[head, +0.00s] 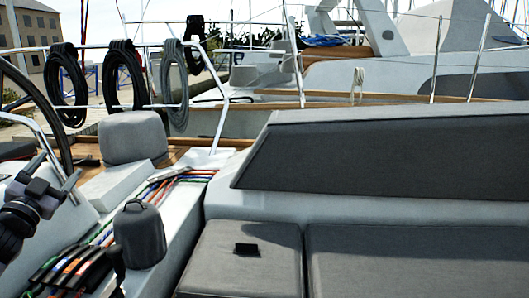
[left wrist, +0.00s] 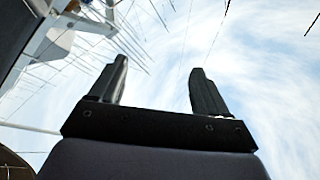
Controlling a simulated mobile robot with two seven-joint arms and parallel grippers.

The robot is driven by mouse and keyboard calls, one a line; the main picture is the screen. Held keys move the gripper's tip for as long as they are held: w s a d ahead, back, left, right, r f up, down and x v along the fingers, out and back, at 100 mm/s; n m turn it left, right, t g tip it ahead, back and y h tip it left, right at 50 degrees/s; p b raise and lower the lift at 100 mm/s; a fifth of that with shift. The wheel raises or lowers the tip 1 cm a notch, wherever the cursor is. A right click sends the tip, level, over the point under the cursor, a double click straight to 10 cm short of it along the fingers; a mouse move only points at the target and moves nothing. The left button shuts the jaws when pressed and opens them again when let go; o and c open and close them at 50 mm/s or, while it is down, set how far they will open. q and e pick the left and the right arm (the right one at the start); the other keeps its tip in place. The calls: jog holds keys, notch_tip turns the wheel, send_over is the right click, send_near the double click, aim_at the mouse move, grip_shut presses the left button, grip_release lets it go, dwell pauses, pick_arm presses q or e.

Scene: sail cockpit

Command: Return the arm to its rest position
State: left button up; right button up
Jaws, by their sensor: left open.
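My left gripper (head: 56,172) is at the left edge of the head view, raised beside the cockpit side. In the left wrist view its two dark fingers (left wrist: 158,68) stand apart with only sky and thin rigging lines between them. It is open and holds nothing. My left arm comes in from the left edge below it. My right gripper is in neither view.
A grey covered winch (head: 139,236) stands right of my left arm, near rope clutches (head: 75,268) with coloured lines. Another covered winch (head: 133,137) stands behind. A small black item (head: 247,249) lies on the grey seat cushion (head: 245,275). Coiled ropes (head: 124,76) hang on the rail.

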pick_arm(q)
jog(key=a+f+n+g+y, duration=0.4)
jog(key=f+y, duration=0.1)
jog(key=f, duration=0.2)
jog(key=s+d+f+m+g+h, duration=0.15)
jog(key=s+d+f, duration=0.25)
jog(key=d+f, duration=0.45)
jog(key=s+d+f+g+h, duration=0.2)
jog(key=s+d+f+h, duration=0.3)
jog(key=f, duration=0.7)
jog(key=s+d+f+n+g, duration=0.1)
jog(key=s+d+f, duration=0.3)
jog(key=s+d, duration=0.2)
jog(key=s+d+f+n+g, duration=0.1)
jog(key=s+d+f, duration=0.4)
jog(key=s, duration=0.5)
jog(key=s+d+f+n+g+h, duration=0.1)
jog(key=s+d+f+g, duration=0.1)
jog(key=s+d+f, duration=0.3)
jog(key=s+d, duration=0.2)
jog(key=s, duration=0.2)
jog(key=shift+f+b, duration=0.2)
jog(key=shift+b, duration=0.1)
